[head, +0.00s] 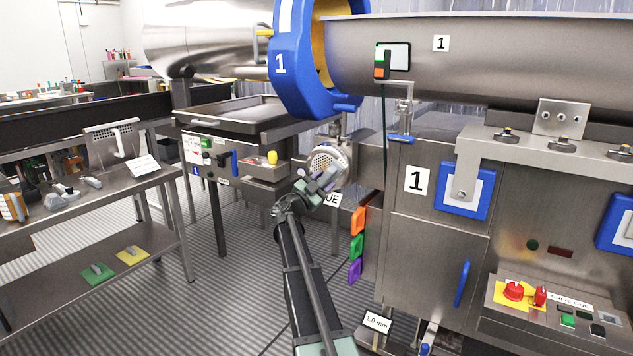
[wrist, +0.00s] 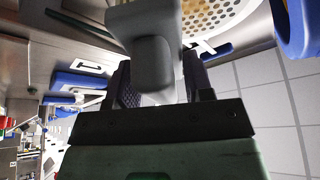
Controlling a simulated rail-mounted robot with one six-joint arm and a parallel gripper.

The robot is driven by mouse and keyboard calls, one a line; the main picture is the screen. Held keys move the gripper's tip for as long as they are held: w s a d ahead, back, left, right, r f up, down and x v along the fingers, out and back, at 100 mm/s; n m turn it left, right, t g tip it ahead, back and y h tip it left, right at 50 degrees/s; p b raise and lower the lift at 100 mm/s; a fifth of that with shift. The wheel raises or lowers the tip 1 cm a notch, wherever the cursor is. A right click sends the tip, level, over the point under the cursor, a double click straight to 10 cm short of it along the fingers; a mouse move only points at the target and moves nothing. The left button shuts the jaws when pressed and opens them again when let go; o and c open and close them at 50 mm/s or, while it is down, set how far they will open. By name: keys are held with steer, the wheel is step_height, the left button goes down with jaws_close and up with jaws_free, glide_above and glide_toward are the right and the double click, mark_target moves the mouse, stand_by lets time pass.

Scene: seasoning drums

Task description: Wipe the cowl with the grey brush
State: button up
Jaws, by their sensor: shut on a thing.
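My gripper (head: 317,188) is in the middle of the head view, just below a round, perforated metal part with a pale rim, which appears to be the cowl (head: 324,157). In the wrist view, my gripper (wrist: 160,88) is shut on the grey handle of the grey brush (wrist: 152,62). The brush extends up and out of the picture, so its far end is hidden. The cowl (wrist: 212,14) shows at the top, behind and beside the brush. I cannot tell whether they touch.
A steel cabinet (head: 413,238) marked 1 stands to the right, with orange, green and purple tags (head: 356,245) at its left edge. A blue-rimmed drum (head: 290,65) is above. A steel bench (head: 110,190) with tools stands left. The striped floor between is clear.

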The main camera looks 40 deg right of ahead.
steer(key=shift+d, duration=0.15)
steer(key=shift+w, duration=0.6)
steer(key=shift+w+a, duration=1.05)
steer(key=shift+w, duration=2.2)
steer(key=shift+s+d+r+p, duration=0.2)
steer(key=shift+s+d, duration=0.2)
steer(key=shift+s, duration=0.85)
steer(key=shift+s+d+r+p, duration=0.25)
steer(key=shift+s+d, duration=0.1)
steer(key=shift+s, duration=0.95)
steer(key=shift+s+d+r+p, duration=0.2)
steer(key=shift+s+d, duration=0.2)
steer(key=shift+s, duration=0.85)
steer(key=shift+a, duration=0.1)
steer(key=w+a, duration=0.2)
steer(key=w, duration=0.5)
steer(key=shift+w, duration=0.35)
